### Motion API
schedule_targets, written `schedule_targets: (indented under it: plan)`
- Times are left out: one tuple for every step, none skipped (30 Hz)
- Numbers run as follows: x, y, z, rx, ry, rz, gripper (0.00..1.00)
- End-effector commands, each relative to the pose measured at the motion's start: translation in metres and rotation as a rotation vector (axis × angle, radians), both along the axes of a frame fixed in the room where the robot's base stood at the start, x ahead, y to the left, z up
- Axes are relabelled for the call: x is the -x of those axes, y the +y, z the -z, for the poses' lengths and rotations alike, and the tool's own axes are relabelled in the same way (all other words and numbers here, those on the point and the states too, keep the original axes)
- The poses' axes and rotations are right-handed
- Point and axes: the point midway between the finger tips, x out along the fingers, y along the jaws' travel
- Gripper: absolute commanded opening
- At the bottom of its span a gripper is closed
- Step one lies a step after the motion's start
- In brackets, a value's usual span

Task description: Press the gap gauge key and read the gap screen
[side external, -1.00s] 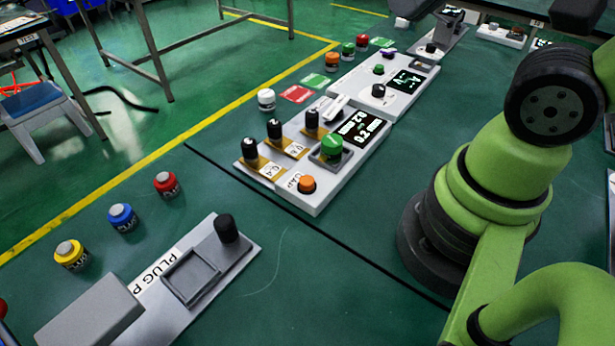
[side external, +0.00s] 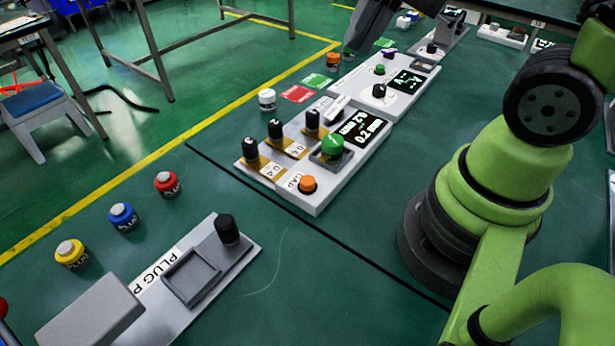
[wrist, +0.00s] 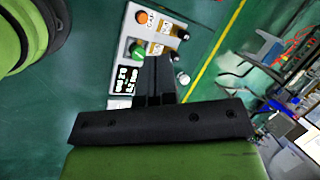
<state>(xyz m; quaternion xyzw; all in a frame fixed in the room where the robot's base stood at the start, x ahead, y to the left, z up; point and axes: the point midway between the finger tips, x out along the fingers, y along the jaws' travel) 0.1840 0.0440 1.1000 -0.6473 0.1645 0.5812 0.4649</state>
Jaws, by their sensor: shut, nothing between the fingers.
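The orange key (side external: 307,184) sits at the near end of a white panel (side external: 318,205), beside a label reading GAP. It also shows in the wrist view (wrist: 141,17). The gap screen (side external: 360,130) is lit on the same panel, with white text whose lower line looks like 0.2 mm; it also shows in the wrist view (wrist: 124,80). My gripper (side external: 350,50) hangs at the top of the side view, beyond the panel and away from the key. In the wrist view its fingers (wrist: 157,75) are together with nothing between them.
A green button (side external: 332,145) and several black-topped plugs (side external: 275,130) stand on the same panel near the key. A second white panel (side external: 400,95) lies behind it. A plug panel (side external: 235,255) and coloured jars (side external: 122,216) are at the near left.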

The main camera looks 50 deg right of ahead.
Motion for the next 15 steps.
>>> schedule_targets:
  plan:
    - [-0.007,0.001,0.009,-0.050,0.081,0.071,0.00]
    - [-0.010,0.002,0.013,-0.080,0.127,0.116,0.00]
    - [-0.015,0.004,0.019,-0.119,0.190,0.178,0.00]
    - [-0.019,0.005,0.024,-0.148,0.236,0.224,0.00]
    - [-0.022,0.006,0.029,-0.177,0.282,0.270,0.00]
    - [-0.027,0.007,0.036,-0.213,0.345,0.334,0.00]
    - [-0.030,0.008,0.041,-0.239,0.393,0.382,0.00]
    - [-0.033,0.008,0.046,-0.265,0.440,0.430,0.00]
    - [-0.038,0.009,0.054,-0.297,0.503,0.495,0.00]
    - [-0.040,0.010,0.059,-0.320,0.551,0.544,0.00]
    - [-0.043,0.011,0.065,-0.344,0.597,0.591,0.00]
    - [-0.047,0.011,0.072,-0.371,0.655,0.653,0.00]
    - [-0.049,0.012,0.078,-0.390,0.698,0.697,0.00]
    - [-0.052,0.012,0.083,-0.408,0.738,0.740,0.00]
    - [-0.054,0.013,0.090,-0.429,0.789,0.792,0.00]
